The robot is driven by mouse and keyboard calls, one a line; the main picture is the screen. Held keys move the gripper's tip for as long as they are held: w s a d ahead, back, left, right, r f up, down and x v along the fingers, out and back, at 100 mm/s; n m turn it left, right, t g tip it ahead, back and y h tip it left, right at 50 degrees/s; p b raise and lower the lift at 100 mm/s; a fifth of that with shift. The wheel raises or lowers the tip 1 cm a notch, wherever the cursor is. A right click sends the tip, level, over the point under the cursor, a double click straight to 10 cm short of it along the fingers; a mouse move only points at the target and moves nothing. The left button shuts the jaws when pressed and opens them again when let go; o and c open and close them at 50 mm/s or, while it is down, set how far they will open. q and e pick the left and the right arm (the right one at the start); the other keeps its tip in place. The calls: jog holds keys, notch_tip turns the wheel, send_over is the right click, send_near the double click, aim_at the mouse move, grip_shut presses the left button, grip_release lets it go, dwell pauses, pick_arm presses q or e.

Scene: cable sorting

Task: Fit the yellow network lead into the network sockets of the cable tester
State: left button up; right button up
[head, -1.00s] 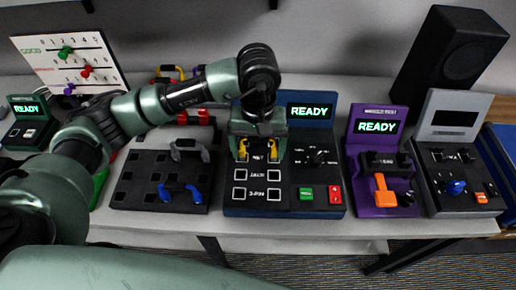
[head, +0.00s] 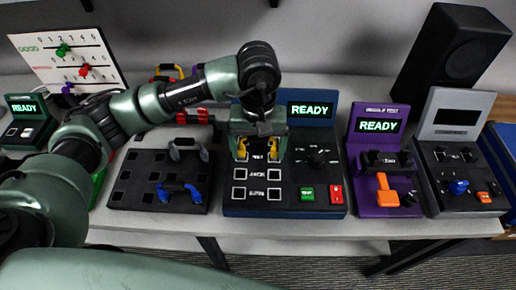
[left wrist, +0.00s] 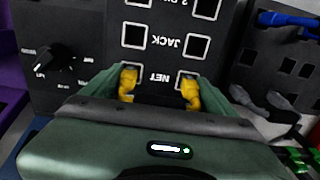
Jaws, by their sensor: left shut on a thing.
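My left gripper (head: 257,150) is over the top row of sockets on the blue cable tester (head: 317,176), whose screen reads READY. It is shut on the yellow network lead (head: 241,149), and the lead's two yellow ends show at either side of the gripper. In the left wrist view the yellow ends (left wrist: 191,93) are right at the NET sockets (left wrist: 188,77). Whether they are fully seated cannot be told, as the gripper hides the lead's middle. The JACK and lower socket pairs are empty. My right gripper is not in view.
A black holder board (head: 135,181) left of the tester holds a blue lead (head: 178,191) and a grey lead (head: 186,146). A purple tester (head: 378,153) with an orange lever and a grey device (head: 460,172) stand to the right. A pegged score board (head: 70,58) is at back left.

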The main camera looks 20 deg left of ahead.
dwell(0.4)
pick_arm(q)
jog(key=o, duration=1.1)
jog(key=shift+o, duration=0.2)
jog(key=shift+r+p, duration=1.45)
jog(key=shift+r, duration=2.55)
